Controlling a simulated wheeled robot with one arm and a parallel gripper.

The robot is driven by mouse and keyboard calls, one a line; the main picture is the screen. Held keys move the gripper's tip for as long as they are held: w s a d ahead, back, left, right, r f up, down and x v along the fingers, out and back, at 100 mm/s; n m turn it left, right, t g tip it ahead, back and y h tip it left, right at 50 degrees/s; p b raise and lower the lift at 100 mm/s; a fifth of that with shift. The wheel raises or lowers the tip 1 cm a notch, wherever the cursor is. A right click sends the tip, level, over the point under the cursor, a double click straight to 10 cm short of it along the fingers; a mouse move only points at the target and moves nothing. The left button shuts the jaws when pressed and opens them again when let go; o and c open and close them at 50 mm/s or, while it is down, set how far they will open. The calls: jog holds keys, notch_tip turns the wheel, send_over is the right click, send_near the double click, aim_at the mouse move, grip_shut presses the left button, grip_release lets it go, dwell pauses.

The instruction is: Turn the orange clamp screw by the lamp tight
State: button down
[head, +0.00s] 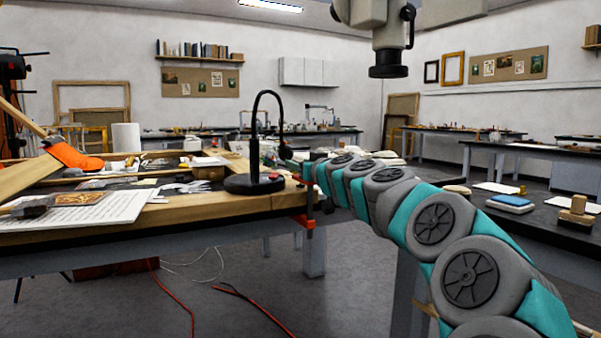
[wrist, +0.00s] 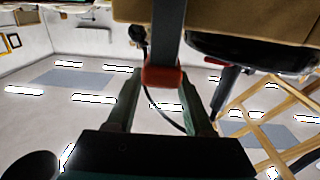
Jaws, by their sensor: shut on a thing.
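The black gooseneck lamp (head: 254,183) stands near the right end of the wooden bench. Beside it a dark clamp bar (head: 309,196) grips the bench edge, with an orange part (head: 305,223) low on it. In the wrist view, which looks upside down, the dark bar (wrist: 169,30) ends in a red-orange piece (wrist: 162,77). My gripper (wrist: 163,86) has one finger on each side of this piece and is shut on it. The exact contact is hard to see.
The bench top left of the lamp holds a printed sheet (head: 80,211), a wooden bowl (head: 202,167) and loose papers. A large grey optical head (head: 388,45) hangs above. Red cables (head: 190,306) lie on the floor. A side table (head: 540,225) stands at the right.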

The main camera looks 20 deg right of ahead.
jog(key=m+h+p, duration=0.2)
jog(key=h, duration=0.1)
jog(key=shift+r, duration=0.2)
jog(key=m+g+h+p, duration=0.1)
jog(key=m+h+p, duration=0.1)
jog(key=h+p, duration=0.1)
jog(key=m+g+h+p, duration=0.1)
jog(key=m+h+p, duration=0.1)
jog(key=shift+f+g+h, duration=0.1)
jog(key=shift+g+h, duration=0.2)
jog(key=shift+h, duration=0.1)
jog(key=shift+a+m+g+h+p, duration=0.2)
jog(key=shift+m+g+h+p, duration=0.2)
jog(key=shift+m+g+h, duration=0.65)
jog(key=shift+f+m+g+h, duration=0.15)
jog(key=shift+m+g+h, duration=0.25)
jog(key=shift+h, duration=0.45)
jog(key=shift+d+m+g+h, duration=0.1)
jog(key=shift+m+g+h, duration=0.95)
jog(key=shift+g, duration=0.2)
jog(key=shift+d+m+g, duration=0.1)
jog(key=shift+m+g, duration=0.2)
jog(key=shift+g, duration=0.1)
